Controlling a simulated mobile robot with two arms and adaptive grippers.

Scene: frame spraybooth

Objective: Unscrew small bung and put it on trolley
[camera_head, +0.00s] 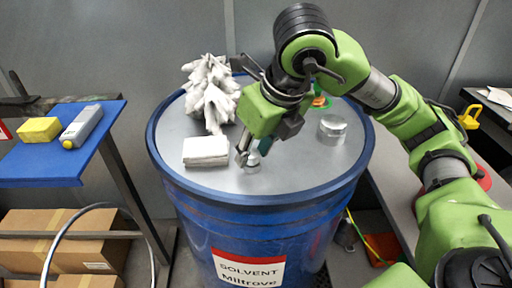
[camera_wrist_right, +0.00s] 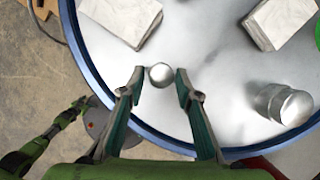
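The small bung (camera_head: 253,161) is a small silvery cap on the grey drum lid, near its front rim. In the right wrist view the small bung (camera_wrist_right: 161,74) sits between the fingertips of my right gripper (camera_wrist_right: 159,77), with a gap on both sides. In the head view my right gripper (camera_head: 247,157) comes down over it, fingers open. A blue-topped trolley (camera_head: 35,170) stands at the left; I take it to be the trolley. My left arm shows at lower left in the wrist view; its gripper (camera_wrist_right: 82,103) is too small to read.
The blue drum (camera_head: 205,235) carries a solvent label. On its lid are a white stack of wipes (camera_head: 205,151), a crumpled white bundle (camera_head: 208,92) and a larger silvery bung (camera_head: 332,129). A yellow sponge (camera_head: 39,129) and grey bottle (camera_head: 82,125) occupy part of the trolley top.

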